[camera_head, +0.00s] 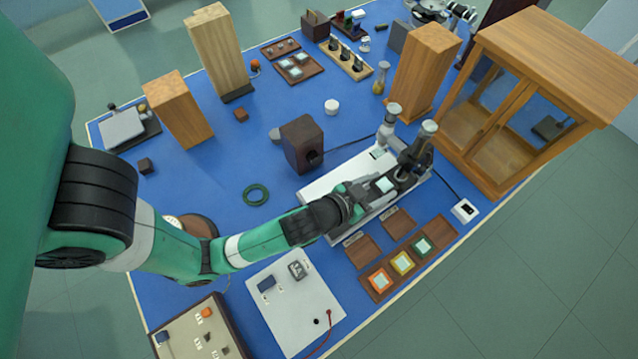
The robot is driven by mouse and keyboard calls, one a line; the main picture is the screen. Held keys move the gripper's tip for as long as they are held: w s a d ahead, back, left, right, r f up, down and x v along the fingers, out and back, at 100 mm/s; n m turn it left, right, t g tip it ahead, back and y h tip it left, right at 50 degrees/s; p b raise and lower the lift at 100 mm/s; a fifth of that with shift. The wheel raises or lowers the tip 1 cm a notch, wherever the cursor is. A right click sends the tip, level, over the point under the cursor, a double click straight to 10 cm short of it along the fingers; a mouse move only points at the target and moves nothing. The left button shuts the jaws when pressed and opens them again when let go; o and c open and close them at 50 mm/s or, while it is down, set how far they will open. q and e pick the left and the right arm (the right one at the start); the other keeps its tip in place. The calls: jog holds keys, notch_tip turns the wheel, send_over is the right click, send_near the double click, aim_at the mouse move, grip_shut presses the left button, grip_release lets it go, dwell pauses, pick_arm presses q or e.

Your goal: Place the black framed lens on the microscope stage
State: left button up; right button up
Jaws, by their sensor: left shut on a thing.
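My left arm reaches in from the left, and its dark gripper (372,190) is shut at the microscope. A pale square lens (385,185) with a dark edge shows at the fingertips, and I take it as the black framed lens in the grip. The microscope (418,150), with a grey tube and dark stage parts, stands on a white base plate (322,185). The lens is at or just over the stage area; I cannot tell whether it touches. The fingers hide part of the stage. My right gripper is not in view.
A wooden tray (381,295) with orange, yellow and green framed lenses lies in front of the microscope. A brown lamp box (302,143) stands behind the plate. A glazed wooden cabinet (540,70) stands at right. A white panel (290,325) lies at front.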

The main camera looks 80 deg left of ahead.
pick_arm(q)
jog(key=f+b, duration=0.1)
jog(key=s+a+f+b, duration=0.1)
jog(key=shift+s+a+b, duration=0.1)
jog(key=shift+a+b, duration=0.15)
jog(key=shift+b, duration=0.1)
jog(key=b, duration=0.5)
send_over(327, 190)
jog(key=f, duration=0.7)
jog(key=shift+w+d+f, duration=0.15)
jog(key=shift+w+d, duration=0.1)
jog(key=shift+s+a+f, duration=0.15)
jog(key=shift+s, duration=0.05)
jog(key=shift+s+a+f+b, duration=0.1)
jog(key=shift+f+b, duration=0.95)
jog(key=shift+f, duration=0.85)
jog(key=o, duration=1.4)
jog(key=shift+r, duration=0.1)
jog(key=shift+c, duration=0.2)
